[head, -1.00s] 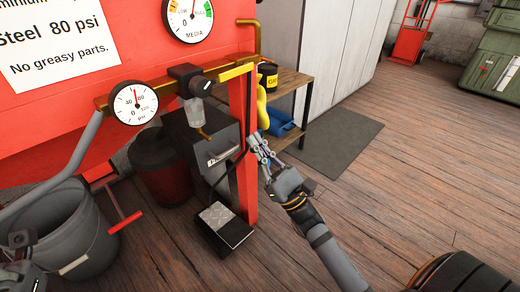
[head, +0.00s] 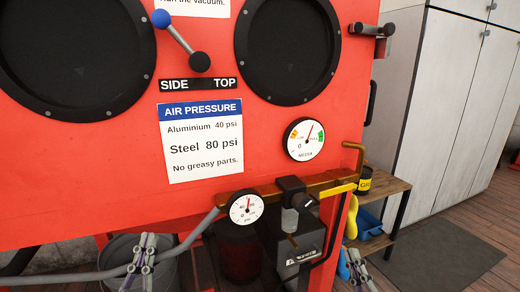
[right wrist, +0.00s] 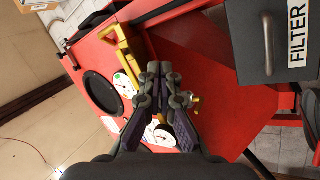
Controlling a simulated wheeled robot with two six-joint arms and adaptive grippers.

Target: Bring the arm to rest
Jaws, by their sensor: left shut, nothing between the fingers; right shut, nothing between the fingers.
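My left gripper (head: 141,258) shows at the bottom left of the head view, in front of a grey bucket, with its fingers together and empty. My right gripper (head: 357,266) shows at the bottom edge of the head view, right of the pressure regulator, and holds nothing. In the right wrist view my right gripper (right wrist: 160,72) has its fingertips together, with the red cabinet behind them. The arm links behind both grippers are mostly out of the head view.
The red blast cabinet (head: 80,190) fills most of the head view. A pressure gauge (head: 246,207) and regulator (head: 295,210) stick out from its front. A wooden shelf (head: 388,190) stands right of it. Open floor with a dark mat (head: 440,255) lies at the right.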

